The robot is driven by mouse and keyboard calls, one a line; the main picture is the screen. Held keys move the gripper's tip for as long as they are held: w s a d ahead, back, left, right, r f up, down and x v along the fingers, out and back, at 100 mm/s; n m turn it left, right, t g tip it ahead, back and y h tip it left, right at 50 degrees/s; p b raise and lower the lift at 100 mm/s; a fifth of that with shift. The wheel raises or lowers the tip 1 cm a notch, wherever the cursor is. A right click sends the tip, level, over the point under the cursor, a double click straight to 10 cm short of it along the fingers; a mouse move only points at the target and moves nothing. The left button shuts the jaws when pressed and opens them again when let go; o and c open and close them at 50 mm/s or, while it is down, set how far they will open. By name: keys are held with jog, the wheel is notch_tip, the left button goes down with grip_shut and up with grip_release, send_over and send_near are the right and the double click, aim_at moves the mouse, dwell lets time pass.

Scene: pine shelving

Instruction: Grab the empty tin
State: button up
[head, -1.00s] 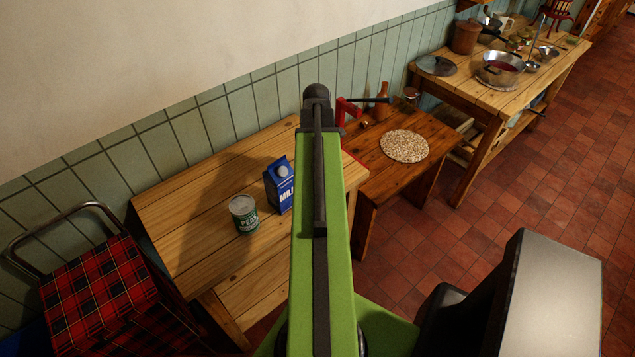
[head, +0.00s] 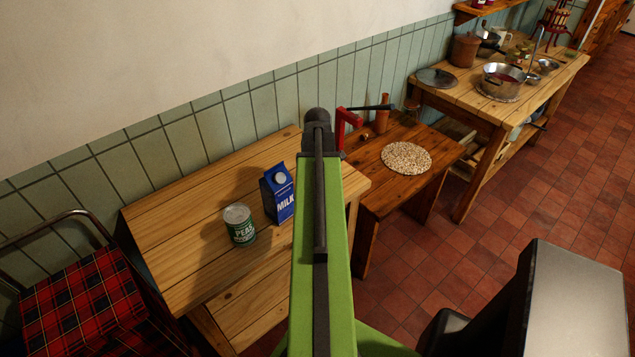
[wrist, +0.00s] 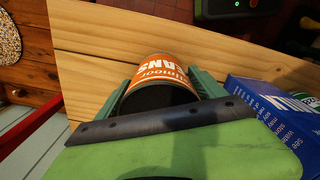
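A tin with an orange label reading "BEANS" (wrist: 160,75) shows in the wrist view, its dark round end towards my gripper. My gripper (wrist: 162,80) has a green finger on each side of this tin, close against it. I cannot tell whether the fingers press on it. In the head view my green arm hides the gripper and this tin. A green tin labelled "PEAS" (head: 240,225) stands on the pale wooden table (head: 175,240). A blue milk carton (head: 279,195) stands to its right; it also shows in the wrist view (wrist: 270,105), right of my gripper.
A darker, lower wooden table with a round speckled mat (head: 407,158) stands to the right. Beyond it is a workbench with a metal pot (head: 502,80). A red tartan seat (head: 80,295) is at the left. The tiled wall closes off the back; red floor (head: 480,260) is open at right.

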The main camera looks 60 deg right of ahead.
jog(key=c, duration=1.1)
jog(key=shift+o, duration=0.2)
jog(key=shift+r+p, duration=0.5)
notch_tip(320, 180, up, 4)
jog(key=p, duration=0.3)
jog(key=shift+f+p, duration=0.1)
jog(key=shift+p, duration=0.3)
jog(key=s+r+p, duration=0.6)
jog(key=s, duration=0.5)
jog(key=shift+s+a, duration=0.3)
jog(key=shift+a, duration=0.15)
